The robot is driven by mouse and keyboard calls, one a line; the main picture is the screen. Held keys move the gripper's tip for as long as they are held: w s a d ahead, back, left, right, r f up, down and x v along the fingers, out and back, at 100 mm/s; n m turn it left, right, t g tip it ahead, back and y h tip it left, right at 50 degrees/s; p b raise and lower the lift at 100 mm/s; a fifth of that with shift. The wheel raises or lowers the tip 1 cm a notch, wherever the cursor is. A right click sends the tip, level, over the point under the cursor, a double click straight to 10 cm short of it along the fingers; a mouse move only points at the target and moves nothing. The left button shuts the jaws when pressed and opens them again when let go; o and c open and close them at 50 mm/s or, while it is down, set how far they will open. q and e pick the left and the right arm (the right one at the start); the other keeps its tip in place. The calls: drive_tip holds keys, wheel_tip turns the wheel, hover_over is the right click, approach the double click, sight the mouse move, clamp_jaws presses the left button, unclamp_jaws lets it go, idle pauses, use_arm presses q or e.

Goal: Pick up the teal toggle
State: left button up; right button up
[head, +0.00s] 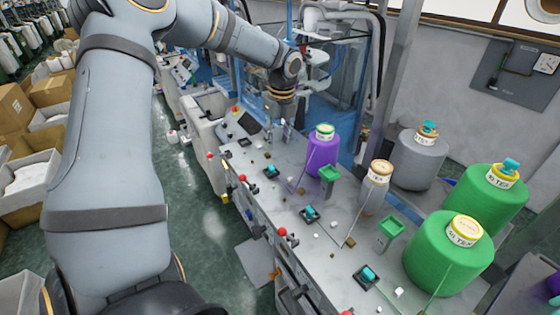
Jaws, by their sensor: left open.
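Several teal toggles sit on small dark square plates along the grey machine top. One toggle (271,171) is the farthest, a second toggle (310,212) is in the middle, and a third toggle (368,273) is nearest. I cannot tell which one the task names. My left gripper (282,132) points down above the far part of the machine top, beyond the farthest toggle and apart from it. It is open, and I see nothing held in it. My right gripper is not in view.
A purple cone (321,155), a pale cone (375,190), a grey spool (418,165) and large green spools (447,255) stand along the right side. Green bins (390,231) and small loose cubes lie among the toggles. Red knobs (282,231) line the front edge.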

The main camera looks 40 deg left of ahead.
use_arm(q)
drive_tip(key=b, duration=0.4)
hover_over(271, 167)
drive_tip(key=f, duration=0.4)
drive_tip(key=shift+d+f, duration=0.35)
drive_tip(key=shift+d, duration=0.05)
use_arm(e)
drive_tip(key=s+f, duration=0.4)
use_arm(q)
drive_tip(key=shift+w+f, duration=0.15)
drive_tip(key=shift+w, duration=0.1)
drive_tip(key=shift+f+p, duration=0.55)
drive_tip(key=shift+p, duration=0.6)
drive_tip(key=f, duration=0.1)
drive_tip(key=f+p, duration=0.1)
drive_tip(key=shift+s+a+f, duration=0.35)
drive_tip(key=shift+f, duration=0.05)
drive_tip(key=shift+a+f+p, duration=0.1)
drive_tip(key=shift+f+p, duration=0.25)
drive_tip(key=shift+w+f, duration=0.15)
drive_tip(key=shift+f, duration=0.05)
drive_tip(key=c, duration=0.6)
drive_tip(key=shift+c, duration=1)
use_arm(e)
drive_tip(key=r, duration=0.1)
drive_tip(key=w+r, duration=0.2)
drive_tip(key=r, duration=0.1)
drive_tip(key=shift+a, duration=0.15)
